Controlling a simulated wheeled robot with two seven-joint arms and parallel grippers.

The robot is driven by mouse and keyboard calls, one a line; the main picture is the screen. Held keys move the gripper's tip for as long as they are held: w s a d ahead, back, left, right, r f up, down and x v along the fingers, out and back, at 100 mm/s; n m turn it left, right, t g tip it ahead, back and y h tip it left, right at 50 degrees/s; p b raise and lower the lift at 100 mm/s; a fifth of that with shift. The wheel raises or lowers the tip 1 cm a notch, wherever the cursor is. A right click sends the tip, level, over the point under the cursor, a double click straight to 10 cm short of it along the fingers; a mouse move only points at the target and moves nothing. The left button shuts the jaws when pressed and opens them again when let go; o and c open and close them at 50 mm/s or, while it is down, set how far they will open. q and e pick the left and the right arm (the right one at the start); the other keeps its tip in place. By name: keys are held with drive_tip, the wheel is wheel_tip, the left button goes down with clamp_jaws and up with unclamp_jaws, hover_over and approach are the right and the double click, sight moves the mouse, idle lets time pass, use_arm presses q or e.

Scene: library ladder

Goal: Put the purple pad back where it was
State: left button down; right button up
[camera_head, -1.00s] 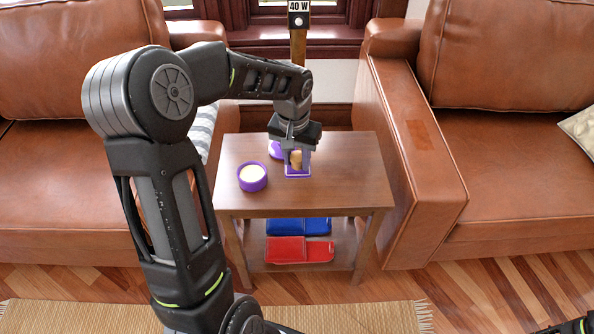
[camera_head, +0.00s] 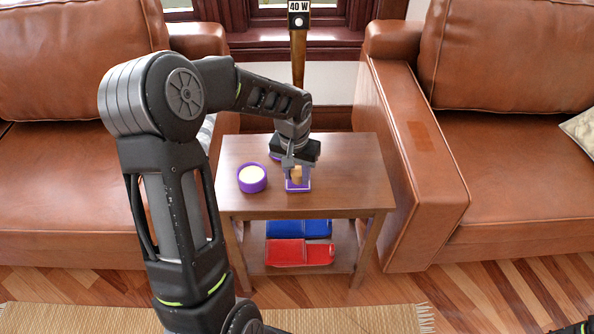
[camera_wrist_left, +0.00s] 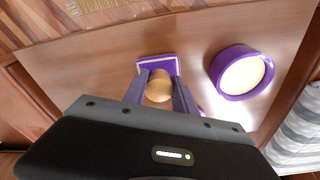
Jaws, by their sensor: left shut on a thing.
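A square piece with a purple edge and a pale middle, which I take for the purple pad (camera_head: 298,187), is over the side table, with a rounded wooden knob (camera_head: 296,174) at it. In the left wrist view the pad (camera_wrist_left: 157,60) shows just beyond the knob (camera_wrist_left: 159,87). My left gripper (camera_head: 298,167) points down, its fingers shut on the knob; they also show in the left wrist view (camera_wrist_left: 159,92). I cannot tell whether the pad touches the tabletop.
A round purple tin with a cream inside (camera_head: 252,178) stands left of the pad on the side table (camera_head: 345,180). Another purple thing is mostly hidden behind my gripper. Blue (camera_head: 312,228) and red (camera_head: 290,252) flat things lie on the lower shelf. Brown leather seats flank the table.

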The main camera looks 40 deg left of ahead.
sight(295, 185)
use_arm(q)
drive_tip(key=c, duration=1)
unclamp_jaws()
drive_tip(key=shift+r+p, duration=0.35)
wheel_tip(295, 185, up, 12)
drive_tip(key=s+p, duration=0.1)
drive_tip(key=p, duration=0.1)
drive_tip(key=shift+s+d+f, duration=0.2)
